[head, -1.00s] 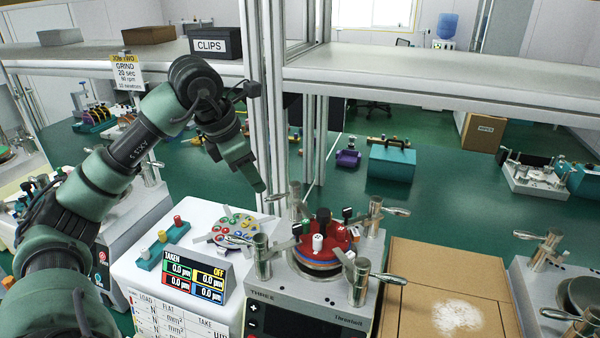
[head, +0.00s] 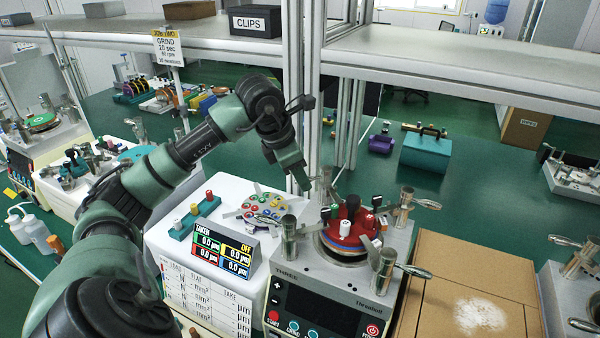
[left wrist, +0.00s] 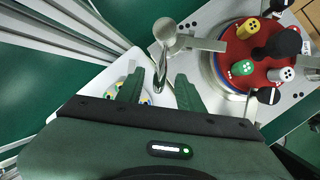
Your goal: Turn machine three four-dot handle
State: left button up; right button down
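Machine three (head: 345,285), labelled THREE, stands at the lower middle with clamp posts at its corners, several with lever handles. My left gripper (head: 306,186) is beside its back left post (head: 326,185). In the left wrist view the gripper (left wrist: 158,85) is open, its fingers apart. A post (left wrist: 165,30) with a lever handle (left wrist: 160,68) shows beyond them, the lever lying between the fingers in the picture; contact is not clear. I cannot make out dots on this handle. A red disc (left wrist: 232,55) on the machine carries dotted white, yellow and green knobs. My right gripper is not in view.
A readout (head: 221,251) and a white stand (head: 160,240) are left of the machine. A metal shelf upright (head: 300,90) rises close behind my gripper. A cardboard box (head: 450,300) is on the right.

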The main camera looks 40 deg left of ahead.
pick_arm(q)
grip_shut()
dwell(1.3)
